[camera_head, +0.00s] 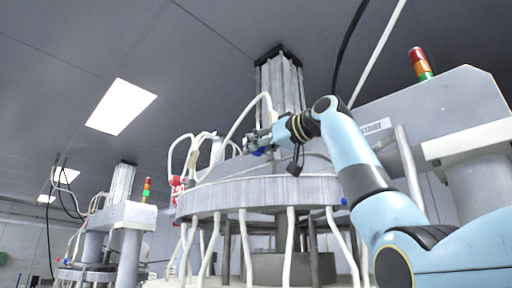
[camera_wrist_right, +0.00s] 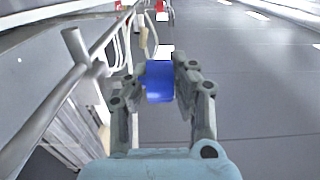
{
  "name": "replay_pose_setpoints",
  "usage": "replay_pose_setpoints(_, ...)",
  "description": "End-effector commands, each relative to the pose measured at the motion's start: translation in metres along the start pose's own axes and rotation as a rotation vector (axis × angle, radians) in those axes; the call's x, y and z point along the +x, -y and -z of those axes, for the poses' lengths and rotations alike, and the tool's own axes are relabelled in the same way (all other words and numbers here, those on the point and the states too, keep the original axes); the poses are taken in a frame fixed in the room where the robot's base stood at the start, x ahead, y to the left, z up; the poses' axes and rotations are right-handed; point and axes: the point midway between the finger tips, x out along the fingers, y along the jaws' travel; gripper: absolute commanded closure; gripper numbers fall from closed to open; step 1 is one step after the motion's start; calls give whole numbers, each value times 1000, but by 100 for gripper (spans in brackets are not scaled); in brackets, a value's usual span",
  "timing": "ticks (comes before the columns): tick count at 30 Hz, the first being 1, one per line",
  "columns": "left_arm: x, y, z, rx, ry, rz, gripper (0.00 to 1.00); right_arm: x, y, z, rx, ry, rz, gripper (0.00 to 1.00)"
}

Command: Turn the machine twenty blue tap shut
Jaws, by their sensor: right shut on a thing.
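A blue tap (camera_wrist_right: 159,82) sits between the two fingers of my right gripper (camera_wrist_right: 161,75) in the right wrist view, and the fingers close on it from both sides. In the head view my right gripper (camera_head: 254,142) reaches in from the right, above the round grey platen ring (camera_head: 262,193). A bit of the blue tap (camera_head: 258,152) shows just under the fingers there. No machine number is readable, and the tap's exact angle is hard to tell. My left gripper is in neither view.
White hoses (camera_head: 208,242) hang from the ring, and others loop up beside my gripper. A grey column (camera_head: 281,85) stands behind it. A second blue part (camera_head: 344,201) is at the ring's right edge. A red part (camera_head: 177,186) is at the left. Another machine (camera_head: 132,213) stands farther left.

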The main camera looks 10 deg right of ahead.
Motion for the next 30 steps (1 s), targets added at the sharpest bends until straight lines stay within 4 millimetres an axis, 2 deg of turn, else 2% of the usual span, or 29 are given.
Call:
replay_pose_setpoints(8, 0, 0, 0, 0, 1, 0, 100, 0, 0, 2, 0, 60, 0, 100)
replay_pose_setpoints(30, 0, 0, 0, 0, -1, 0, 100, 2, 0, 2, 0, 542, -1, 100)
